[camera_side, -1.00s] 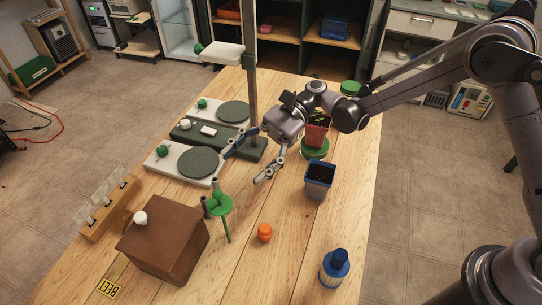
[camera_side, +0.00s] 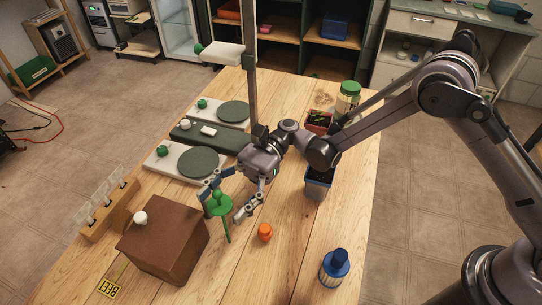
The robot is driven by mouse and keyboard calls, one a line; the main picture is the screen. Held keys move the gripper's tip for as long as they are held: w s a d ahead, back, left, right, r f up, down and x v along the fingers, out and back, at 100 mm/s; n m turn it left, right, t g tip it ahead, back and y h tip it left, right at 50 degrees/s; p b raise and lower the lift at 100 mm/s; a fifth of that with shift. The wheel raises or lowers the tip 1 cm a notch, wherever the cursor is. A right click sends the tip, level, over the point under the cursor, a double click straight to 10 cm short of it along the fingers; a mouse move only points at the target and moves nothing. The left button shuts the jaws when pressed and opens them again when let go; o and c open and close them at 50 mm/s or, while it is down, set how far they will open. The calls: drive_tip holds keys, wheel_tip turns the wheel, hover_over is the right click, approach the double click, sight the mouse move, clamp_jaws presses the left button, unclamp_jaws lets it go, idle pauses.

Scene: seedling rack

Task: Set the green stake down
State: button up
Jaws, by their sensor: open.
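The green stake (camera_side: 228,228) has a flat round collar near its top and a thin shaft reaching down towards the table. I cannot tell whether either finger touches the stake.
The brown box (camera_side: 160,245) is close on the left, with a white ball on top. A small orange object (camera_side: 264,233) lies right of the stake. A blue pot (camera_side: 317,190) and blue bottle (camera_side: 334,270) stand further right. The front middle of the table is clear.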

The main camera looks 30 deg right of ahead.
drive_tip(key=shift+s+a, duration=0.35)
drive_tip(key=shift+a, duration=0.25)
drive_tip(key=c, duration=0.9)
